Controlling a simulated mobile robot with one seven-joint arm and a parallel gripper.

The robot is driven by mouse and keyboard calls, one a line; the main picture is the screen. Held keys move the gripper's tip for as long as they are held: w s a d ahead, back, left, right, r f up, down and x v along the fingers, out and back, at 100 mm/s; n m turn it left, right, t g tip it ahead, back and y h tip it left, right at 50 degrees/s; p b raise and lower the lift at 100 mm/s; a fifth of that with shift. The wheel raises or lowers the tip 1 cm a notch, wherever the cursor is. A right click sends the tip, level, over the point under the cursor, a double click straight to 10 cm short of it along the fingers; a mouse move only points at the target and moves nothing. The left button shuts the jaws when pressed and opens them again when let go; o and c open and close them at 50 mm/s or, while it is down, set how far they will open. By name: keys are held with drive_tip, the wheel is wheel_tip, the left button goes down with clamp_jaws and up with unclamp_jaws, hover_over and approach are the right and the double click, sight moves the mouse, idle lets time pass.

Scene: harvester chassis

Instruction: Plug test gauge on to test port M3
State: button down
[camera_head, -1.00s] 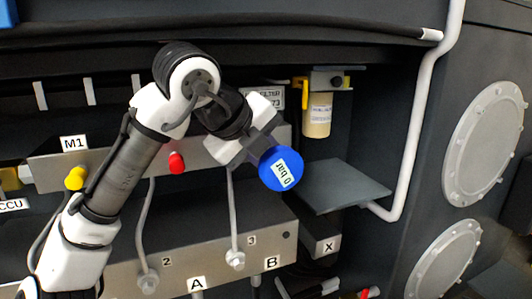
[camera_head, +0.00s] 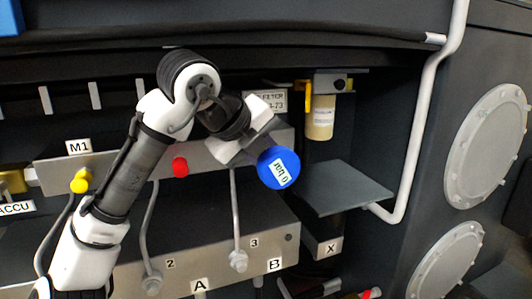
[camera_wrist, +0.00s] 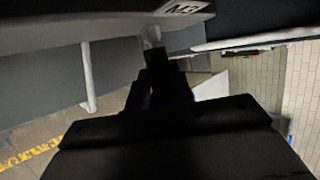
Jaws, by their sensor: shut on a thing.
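The test gauge (camera_head: 278,167) has a round blue body with a white "0 bar" label. My gripper (camera_head: 258,143) is shut on it, in front of the right part of the grey manifold block. In the wrist view, the dark gripper and gauge fitting (camera_wrist: 158,65) show as a silhouette. The fitting's tip lines up with a pale stub, test port M3 (camera_wrist: 152,36), below the M3 label (camera_wrist: 182,9). The two look very close or touching; I cannot tell whether they are joined. In the head view, port M3 is hidden behind my gripper.
The manifold also carries a yellow cap (camera_head: 81,181) near M1 and a red cap (camera_head: 180,167). A grey shelf plate (camera_head: 345,188) and a filter (camera_head: 320,118) stand right of the gauge. A white pipe (camera_head: 412,150) bounds the bay. Grey hoses run below the manifold.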

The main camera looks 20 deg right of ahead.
drive_tip(key=shift+w, duration=0.3)
drive_tip(key=c, duration=1.1)
unclamp_jaws()
